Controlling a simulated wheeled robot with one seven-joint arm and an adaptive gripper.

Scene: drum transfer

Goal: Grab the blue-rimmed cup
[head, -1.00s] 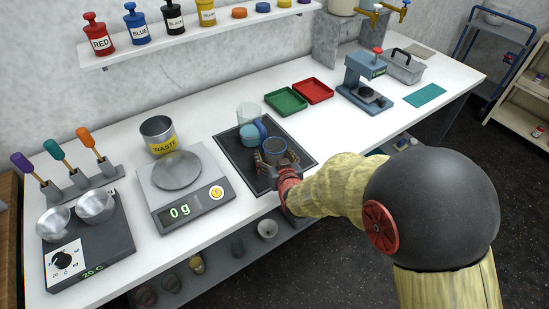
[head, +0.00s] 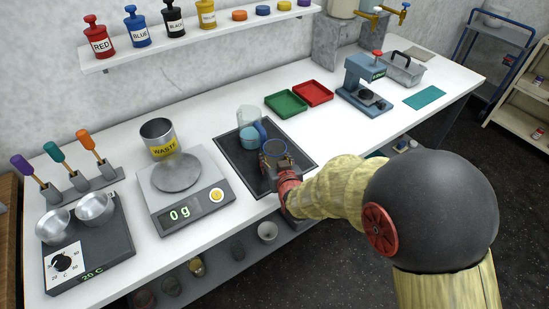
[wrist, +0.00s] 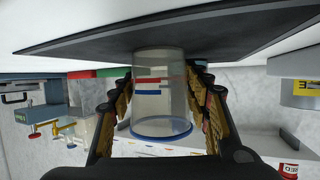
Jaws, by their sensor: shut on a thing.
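The blue-rimmed cup (head: 275,150) is a clear cup with a blue rim, on the dark mat (head: 232,157) in the head view. In the wrist view the cup (wrist: 160,95) fills the middle, its blue rim toward the camera's lower side. My gripper (head: 275,163) is shut on the cup, with a finger on each side of its wall in the wrist view (wrist: 160,108). The cup's lower part is hidden by my gripper in the head view. It stands on or just above the mat; I cannot tell which.
A clear jug (head: 247,115) and a light-blue cup (head: 249,133) stand close behind the cup on the mat. A scale (head: 206,205) reading 0 g is at the left. Green (head: 287,103) and red (head: 313,93) trays lie behind right. The bench at right front is clear.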

